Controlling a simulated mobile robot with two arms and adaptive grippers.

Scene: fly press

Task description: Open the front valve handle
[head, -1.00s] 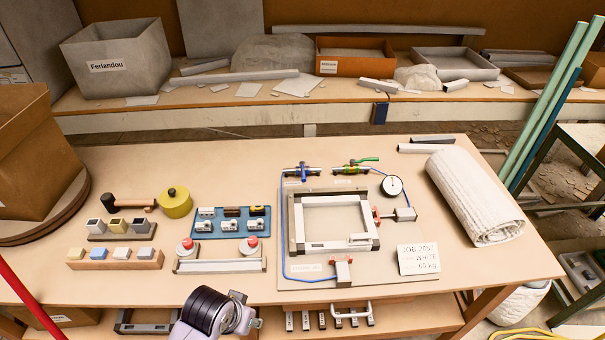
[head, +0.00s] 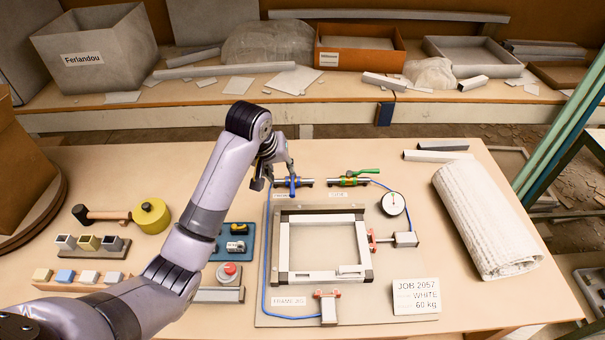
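Two valves sit at the back of the fixture board. The left valve has a blue handle (head: 292,187). The right valve has a green handle (head: 364,171), which points right along its pipe. Which one counts as the front valve cannot be told from the view. My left gripper (head: 273,178) is just above and beside the blue-handled valve, pointing down, with its fingers apart and nothing visible held between them. Its fingers partly cover the left end of that valve, and contact cannot be made out. My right gripper is not in view.
A square frame (head: 283,243), a pressure gauge (head: 393,204) and a job card (head: 415,297) lie in front of the valves. A blue hose (head: 265,262) runs down the board's left side. A rolled white cloth (head: 487,220) lies at right. My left arm covers part of the blue tray (head: 246,229).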

